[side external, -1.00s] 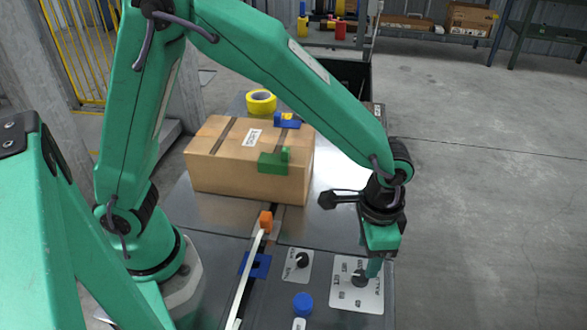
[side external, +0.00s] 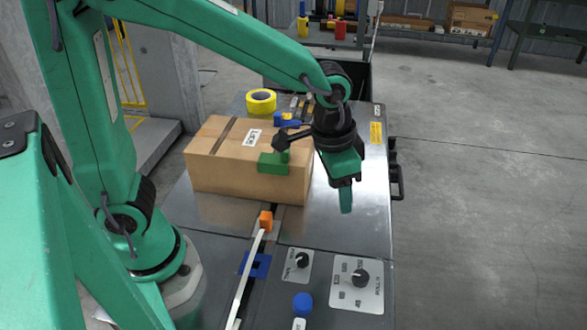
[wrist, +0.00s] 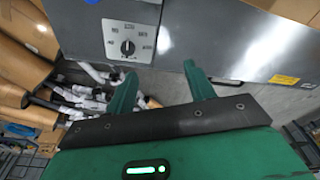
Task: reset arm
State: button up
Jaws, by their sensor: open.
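My gripper (side external: 346,198) hangs in the air over the bare metal top, right of the cardboard box, fingers pointing down. In the wrist view my gripper (wrist: 158,85) shows two green fingers spread apart with nothing between them. The large dial (side external: 360,277) on its white plate is at the front right of the panel, clear of my gripper. The dial also shows in the wrist view (wrist: 128,47), beyond the left finger. My arm reaches out above the box from the left.
A smaller dial (side external: 302,260), a blue knob (side external: 303,304) and an orange-tipped lever (side external: 265,220) are in front.

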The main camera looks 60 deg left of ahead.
jog(key=s+a+r+n+t, duration=0.2)
jog(key=s+a+r, duration=0.2)
jog(key=a, duration=0.3)
jog(key=s+a+r+n+t, duration=0.2)
jog(key=s+a+r, duration=0.1)
jog(key=s+a, duration=0.3)
jog(key=shift+s+a+r+y, duration=0.3)
jog(key=shift+a+r+y, duration=0.1)
jog(key=shift+a, duration=0.55)
